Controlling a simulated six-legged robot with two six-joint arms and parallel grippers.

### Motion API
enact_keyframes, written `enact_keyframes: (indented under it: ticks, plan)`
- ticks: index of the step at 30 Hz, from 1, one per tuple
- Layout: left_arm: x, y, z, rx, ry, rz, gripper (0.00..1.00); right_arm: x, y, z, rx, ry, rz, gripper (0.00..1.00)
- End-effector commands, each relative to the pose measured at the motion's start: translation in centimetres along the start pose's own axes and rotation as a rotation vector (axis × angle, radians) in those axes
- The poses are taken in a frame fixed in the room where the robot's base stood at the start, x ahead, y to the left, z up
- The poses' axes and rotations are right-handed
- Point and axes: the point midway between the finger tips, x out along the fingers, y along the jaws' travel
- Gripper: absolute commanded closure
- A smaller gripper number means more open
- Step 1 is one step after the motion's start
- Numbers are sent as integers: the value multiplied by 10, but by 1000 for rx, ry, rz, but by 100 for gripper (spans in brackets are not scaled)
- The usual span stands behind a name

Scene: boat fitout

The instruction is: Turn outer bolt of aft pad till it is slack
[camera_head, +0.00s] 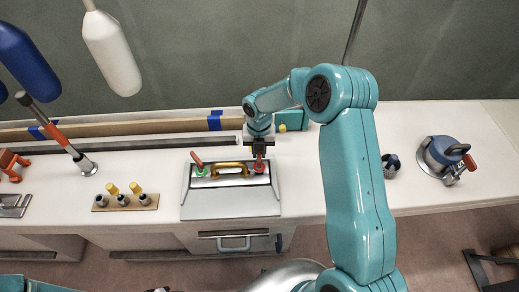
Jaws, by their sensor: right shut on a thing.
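My right gripper (259,150) points down over the back right of a pale hatch-like box (230,208) on the white bench. It is shut on a small red piece (259,167), which stands on the box's top; the jaws hide part of it. Beside it, a yellow bar handle (230,167) lies across the box. A red lever (196,158) tilts up from a green base (201,171) at the back left of the box. I cannot tell which part is the aft pad or its outer bolt. My left gripper is not in view.
A wooden rack (145,203) with several yellow-topped pieces stands left of the box. Farther left, an orange-banded rod (58,136) leans on a round base. A blue winch-like device (444,154) stands far right. White (111,52) and blue (24,58) fenders hang at upper left.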

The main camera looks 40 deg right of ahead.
Motion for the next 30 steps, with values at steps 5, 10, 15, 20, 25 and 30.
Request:
enact_keyframes:
  ticks: [5,10,15,20,25,30]
  plan:
    - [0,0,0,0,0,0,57,4,0,-3,-18,9,-4,100]
    - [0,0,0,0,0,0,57,4,0,-3,-20,9,-4,100]
    - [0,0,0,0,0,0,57,4,0,-3,-19,9,-3,100]
    - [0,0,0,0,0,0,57,3,0,-2,-18,6,-2,62]
    - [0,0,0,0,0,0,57,2,0,-1,-17,3,-1,62]
    - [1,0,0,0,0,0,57,-11,0,0,-18,-1,-1,62]
